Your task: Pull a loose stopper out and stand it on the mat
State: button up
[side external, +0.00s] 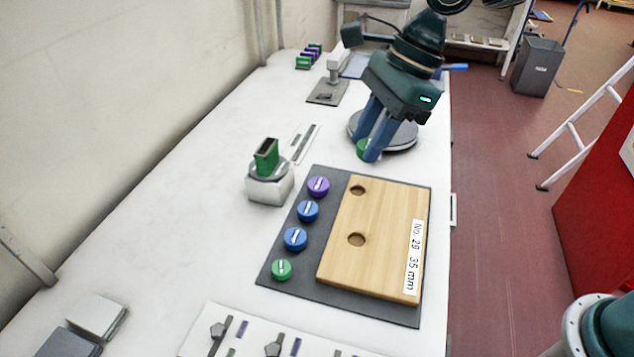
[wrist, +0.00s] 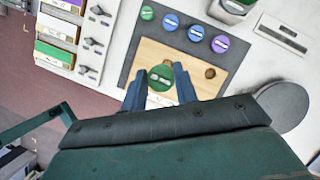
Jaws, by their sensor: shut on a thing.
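My gripper (side external: 370,155) is shut on a green stopper (side external: 362,148), which also shows between the fingertips in the wrist view (wrist: 160,78). The stopper is in the air, clear of the wooden board (side external: 385,215); its height is hard to judge. On the dark grey mat (side external: 372,312), along the board's left side, stand a purple stopper (side external: 318,187), two blue stoppers (side external: 308,210) (side external: 295,238) and another green stopper (side external: 281,269).
A white block with a green-topped device (side external: 267,158) stands left of the mat. A grey round plate (side external: 403,136) lies behind the board. A white panel with levers (side external: 255,335) is at the front. The white table's left side is largely clear.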

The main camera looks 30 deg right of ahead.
jog(key=shift+r, duration=2)
jog(key=w+d+f, duration=0.2)
jog(key=w+f, duration=0.5)
jog(key=w, duration=0.5)
send_over(320, 175)
jog(key=d, duration=0.2)
notch_tip(320, 175, down, 10)
jog(key=shift+s+a+f, duration=0.1)
jog(key=shift+f, duration=1.95)
jog(key=shift+s+f, duration=0.1)
jog(key=shift+f, duration=1.9)
jog(key=shift+f, duration=0.1)
